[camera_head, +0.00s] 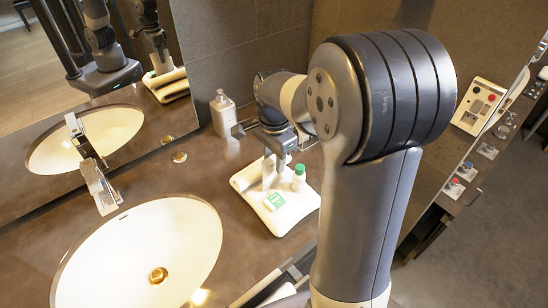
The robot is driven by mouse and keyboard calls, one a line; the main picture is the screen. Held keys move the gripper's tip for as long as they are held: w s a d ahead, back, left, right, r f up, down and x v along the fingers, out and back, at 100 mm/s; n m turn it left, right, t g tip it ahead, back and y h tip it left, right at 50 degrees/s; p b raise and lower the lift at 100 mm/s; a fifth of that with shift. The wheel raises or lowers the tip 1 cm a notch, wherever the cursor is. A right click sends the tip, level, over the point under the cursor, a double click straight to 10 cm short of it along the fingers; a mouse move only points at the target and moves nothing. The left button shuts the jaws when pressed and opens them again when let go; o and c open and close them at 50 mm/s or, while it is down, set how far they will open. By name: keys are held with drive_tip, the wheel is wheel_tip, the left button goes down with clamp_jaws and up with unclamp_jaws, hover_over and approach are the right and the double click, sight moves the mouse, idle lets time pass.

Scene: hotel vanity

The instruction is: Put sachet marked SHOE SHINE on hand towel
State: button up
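A small white bottle with a green cap (299,179) stands upright on the towel. My gripper (275,172) points down over the back part of the towel, behind the labelled item and left of the bottle. Its fingertips are small and unclear, so I cannot tell whether it is open or holds anything.
A pump bottle (223,113) stands at the back near the wall. The sink (140,250) and tap (97,180) fill the left. The mirror (70,45) repeats the arm and towel. Several small items and a pale panel (480,106) show at right. My arm hides the counter's middle.

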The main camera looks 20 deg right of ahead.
wheel_tip(320, 180, up, 12)
drive_tip(key=shift+r, duration=0.2)
idle(0.4)
drive_tip(key=shift+f, duration=0.1)
wheel_tip(320, 180, down, 10)
drive_tip(key=shift+r, duration=0.55)
idle(0.4)
